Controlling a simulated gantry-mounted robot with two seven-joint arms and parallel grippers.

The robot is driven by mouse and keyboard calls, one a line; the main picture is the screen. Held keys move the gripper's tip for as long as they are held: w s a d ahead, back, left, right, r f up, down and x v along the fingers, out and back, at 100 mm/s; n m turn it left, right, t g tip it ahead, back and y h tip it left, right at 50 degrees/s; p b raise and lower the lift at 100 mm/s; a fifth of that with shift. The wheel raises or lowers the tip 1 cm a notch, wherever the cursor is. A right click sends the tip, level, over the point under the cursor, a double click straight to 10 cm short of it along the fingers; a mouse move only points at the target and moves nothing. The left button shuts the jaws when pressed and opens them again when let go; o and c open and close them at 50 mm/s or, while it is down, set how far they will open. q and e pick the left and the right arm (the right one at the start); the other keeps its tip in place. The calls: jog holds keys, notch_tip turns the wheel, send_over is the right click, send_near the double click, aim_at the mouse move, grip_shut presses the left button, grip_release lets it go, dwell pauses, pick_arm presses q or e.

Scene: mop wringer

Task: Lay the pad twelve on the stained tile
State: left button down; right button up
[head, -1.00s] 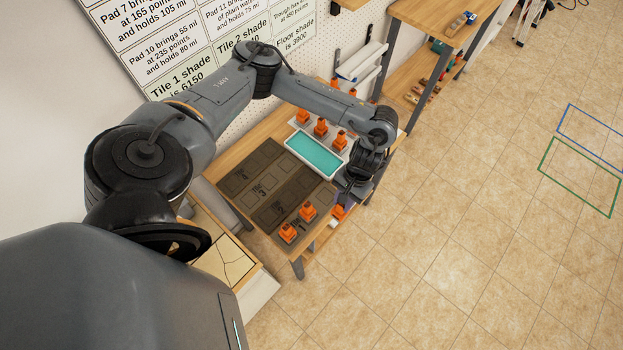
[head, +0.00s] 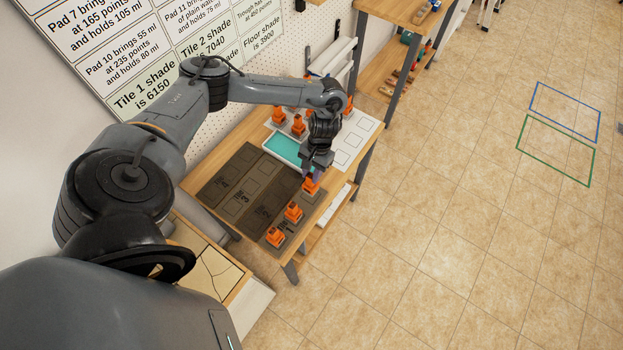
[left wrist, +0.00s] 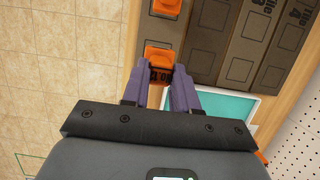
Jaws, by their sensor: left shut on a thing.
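My left gripper (head: 316,174) is shut on an orange-handled pad (head: 311,187) at the trough-side end of the front dark tile strip (head: 268,246). In the left wrist view the held pad (left wrist: 159,58) sits between the purple fingers (left wrist: 160,80); its dark label is hard to read. I cannot tell whether it touches the tile. Two more orange pads stand in line on the same strip, one in the middle (head: 293,212) and one at the near end (head: 275,237). Darker and lighter tile strips lie side by side behind it. My right gripper is not in view.
A tray of teal liquid (head: 284,148) stands beside the tiles. Orange pads (head: 299,124) stand behind it, and a white sheet with outlined spaces (head: 357,137) lies to its right. A wall chart (head: 150,50) lists pads and shades. The wooden bench edge is close by the front tile.

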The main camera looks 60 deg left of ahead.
pick_arm(q)
notch_tip(320, 180, down, 4)
jog(key=shift+r+b, duration=0.15)
jog(key=shift+b, duration=0.5)
jog(key=shift+f, duration=0.2)
jog(key=shift+f, duration=0.15)
jog(key=c, duration=0.9)
grip_release()
jog(key=shift+o, duration=0.2)
